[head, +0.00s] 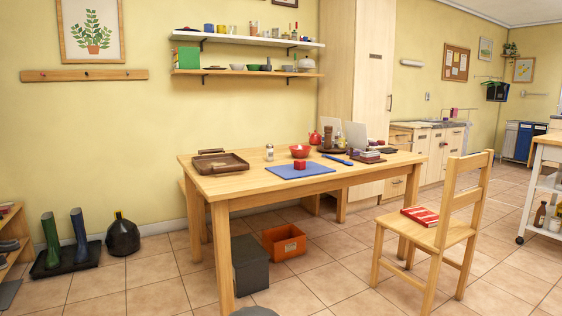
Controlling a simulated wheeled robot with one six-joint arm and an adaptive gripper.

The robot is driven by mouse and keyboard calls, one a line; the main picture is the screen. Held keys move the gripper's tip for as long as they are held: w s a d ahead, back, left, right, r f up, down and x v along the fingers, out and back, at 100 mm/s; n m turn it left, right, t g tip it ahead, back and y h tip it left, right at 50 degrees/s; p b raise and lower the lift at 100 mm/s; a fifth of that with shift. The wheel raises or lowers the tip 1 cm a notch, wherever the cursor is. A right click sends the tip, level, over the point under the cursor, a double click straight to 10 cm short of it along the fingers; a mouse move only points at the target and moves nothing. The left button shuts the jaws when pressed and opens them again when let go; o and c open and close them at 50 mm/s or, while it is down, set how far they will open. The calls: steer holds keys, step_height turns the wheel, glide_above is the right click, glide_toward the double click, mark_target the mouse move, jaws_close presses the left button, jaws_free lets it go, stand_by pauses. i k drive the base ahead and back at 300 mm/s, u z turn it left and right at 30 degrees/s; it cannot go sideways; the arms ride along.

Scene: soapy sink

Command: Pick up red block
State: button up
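A small red block (300,164) sits on a blue mat (287,172) on the wooden table (240,186). A red bowl (300,151) stands just behind it. My gripper does not show in the head view, so its state is hidden.
A brown tray (220,168) lies on the left of the table, with a shaker (270,153) near it. A blue-handled item (338,160) and stacked books (368,157) lie to the right. A wooden chair (456,227) stands at the right front. An orange crate (284,242) and grey bin (250,265) are under the table.

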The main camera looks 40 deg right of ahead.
mark_target(300, 164)
steer(key=i, duration=1.6)
steer(key=z, duration=3)
steer(key=i, duration=1.7)
steer(key=u, duration=0.75)
